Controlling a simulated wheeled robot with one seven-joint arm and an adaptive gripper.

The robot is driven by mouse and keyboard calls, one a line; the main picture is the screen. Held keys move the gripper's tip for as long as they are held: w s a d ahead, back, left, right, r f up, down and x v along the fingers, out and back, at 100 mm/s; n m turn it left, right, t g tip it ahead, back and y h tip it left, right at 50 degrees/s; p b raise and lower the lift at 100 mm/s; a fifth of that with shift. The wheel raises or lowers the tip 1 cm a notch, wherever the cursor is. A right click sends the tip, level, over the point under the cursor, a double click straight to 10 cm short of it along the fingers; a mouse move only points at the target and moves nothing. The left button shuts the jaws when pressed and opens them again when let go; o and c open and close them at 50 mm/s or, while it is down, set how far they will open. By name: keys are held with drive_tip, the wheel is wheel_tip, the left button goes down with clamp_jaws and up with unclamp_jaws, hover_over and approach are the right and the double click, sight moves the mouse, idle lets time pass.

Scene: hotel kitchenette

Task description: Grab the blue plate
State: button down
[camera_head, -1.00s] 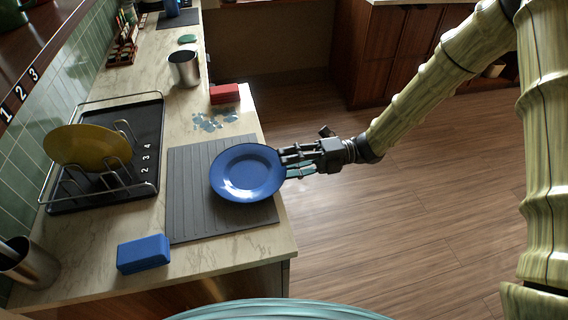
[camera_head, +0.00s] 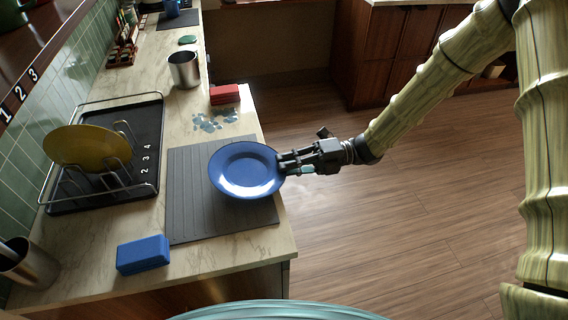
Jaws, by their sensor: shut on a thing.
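The blue plate (camera_head: 245,172) shows over the dark grey ribbed mat (camera_head: 190,215) on the counter, its right rim near the counter's front edge. My gripper (camera_head: 284,163) comes in from the right and is shut on the plate's right rim. I cannot tell for sure whether the plate is clear of the mat.
A yellow plate (camera_head: 85,147) stands in the wire dish rack on a black tray (camera_head: 70,202) at left. A blue sponge (camera_head: 143,254), a red block (camera_head: 225,94), a metal cup (camera_head: 184,68) and a water spill (camera_head: 214,121) are on the counter. Open floor lies right.

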drive_tip(key=shift+r, duration=0.1)
wheel_tip(320, 180, up, 2)
drive_tip(key=shift+r+p, duration=0.2)
drive_tip(key=shift+p, duration=0.2)
drive_tip(key=w+d+r, duration=0.2)
drive_tip(key=d, duration=0.4)
drive_tip(key=w+d+r, duration=0.2)
drive_tip(key=d+r, duration=0.1)
drive_tip(key=d, duration=0.4)
drive_tip(key=shift+w+d, duration=0.15)
drive_tip(key=shift+d, duration=0.05)
